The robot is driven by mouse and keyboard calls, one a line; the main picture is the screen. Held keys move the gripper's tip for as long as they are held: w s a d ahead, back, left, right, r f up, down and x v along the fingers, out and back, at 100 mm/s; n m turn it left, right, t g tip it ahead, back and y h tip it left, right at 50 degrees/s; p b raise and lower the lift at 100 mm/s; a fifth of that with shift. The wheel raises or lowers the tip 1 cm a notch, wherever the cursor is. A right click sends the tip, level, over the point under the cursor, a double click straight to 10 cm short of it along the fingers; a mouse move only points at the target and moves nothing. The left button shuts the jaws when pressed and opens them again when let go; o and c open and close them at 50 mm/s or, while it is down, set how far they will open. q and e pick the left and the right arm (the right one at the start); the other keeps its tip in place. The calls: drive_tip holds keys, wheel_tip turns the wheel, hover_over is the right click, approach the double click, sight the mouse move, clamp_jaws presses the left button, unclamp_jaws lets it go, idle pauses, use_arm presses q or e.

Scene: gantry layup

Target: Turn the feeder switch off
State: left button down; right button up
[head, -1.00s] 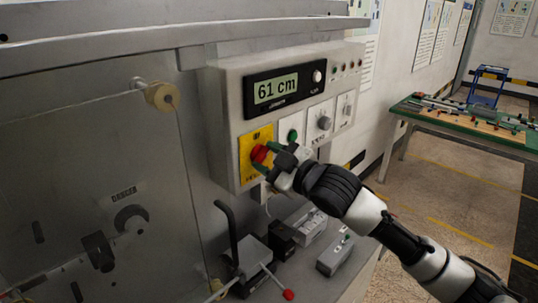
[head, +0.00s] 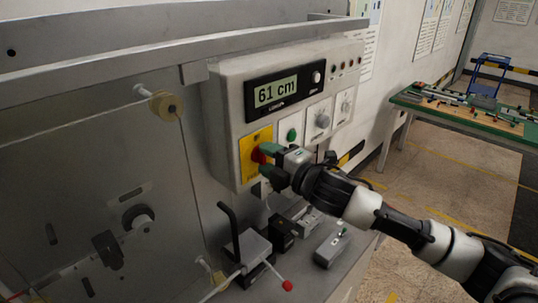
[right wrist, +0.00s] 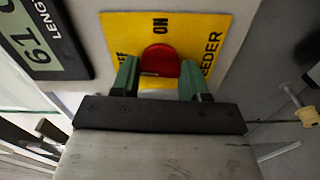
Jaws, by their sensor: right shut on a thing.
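The feeder switch is a red round knob (head: 256,156) on a yellow plate (head: 248,141) at the lower left of the grey control box. My right gripper (head: 266,161) reaches it from the right, and its green fingers partly hide the knob. In the right wrist view the fingers (right wrist: 159,72) stand on either side of the red knob (right wrist: 160,60), shut on it. There the yellow plate (right wrist: 120,27) shows "ON" above the knob, part of "OFF" to the left and "FEEDER" to the right. The knob's pointer direction cannot be made out. My left gripper is not in view.
The control box (head: 224,114) has a display (head: 276,92) reading 61 cm, a green button (head: 292,135) and a grey knob (head: 322,120). A green table (head: 470,122) stands back right.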

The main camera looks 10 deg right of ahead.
drive_tip(key=shift+f+n, duration=0.1)
drive_tip(key=shift+n, duration=0.5)
drive_tip(key=o, duration=0.9)
drive_tip(key=shift+d, duration=0.1)
drive_tip(key=shift+s+d, duration=0.2)
drive_tip(key=shift+s, duration=0.1)
drive_tip(key=b+v, duration=0.4)
drive_tip(key=v, duration=0.6)
drive_tip(key=shift+a+f, duration=0.1)
